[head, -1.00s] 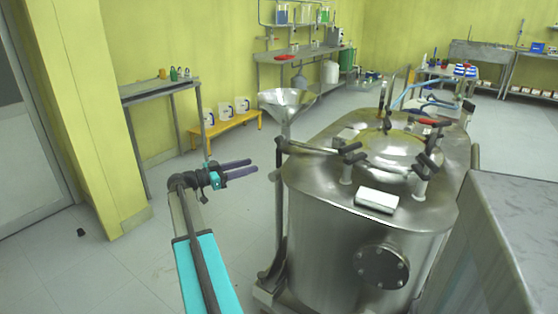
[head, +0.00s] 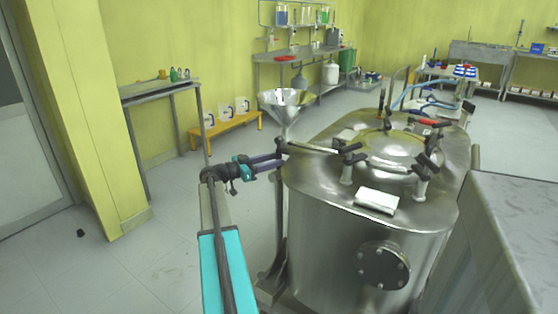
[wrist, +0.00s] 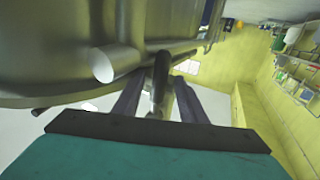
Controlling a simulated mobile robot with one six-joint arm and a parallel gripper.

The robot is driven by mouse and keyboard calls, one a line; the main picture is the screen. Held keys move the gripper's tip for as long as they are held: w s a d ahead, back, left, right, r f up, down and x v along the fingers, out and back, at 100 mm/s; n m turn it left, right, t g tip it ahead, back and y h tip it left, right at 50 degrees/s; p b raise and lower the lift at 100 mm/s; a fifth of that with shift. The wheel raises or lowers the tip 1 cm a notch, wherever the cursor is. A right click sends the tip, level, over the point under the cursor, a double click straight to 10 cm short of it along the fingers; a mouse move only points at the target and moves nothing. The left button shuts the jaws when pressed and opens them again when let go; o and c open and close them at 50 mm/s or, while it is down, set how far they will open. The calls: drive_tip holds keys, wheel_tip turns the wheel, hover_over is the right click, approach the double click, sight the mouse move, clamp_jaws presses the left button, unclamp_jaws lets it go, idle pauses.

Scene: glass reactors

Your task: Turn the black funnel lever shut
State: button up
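The steel funnel (head: 287,112) stands at the left edge of the steel reactor, above its pipe. The black funnel lever (head: 281,146) is a small dark handle below the funnel, in front of my gripper's tips. My gripper (head: 279,160) has two dark purple fingers and reaches right toward the lever. In the wrist view, a dark rod that looks like the lever (wrist: 160,82) lies between the fingertips (wrist: 160,100) of my gripper. Gaps show on both sides of it, so the fingers are open. Contact cannot be told.
The reactor (head: 340,235) with its domed lid and clamps fills the right of my gripper. A light pipe end (wrist: 103,65) juts out close to the left finger in the wrist view. A grey cabinet (head: 500,240) is at far right.

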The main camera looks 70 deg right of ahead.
drive_tip(key=shift+x, duration=1.35)
clamp_jaws()
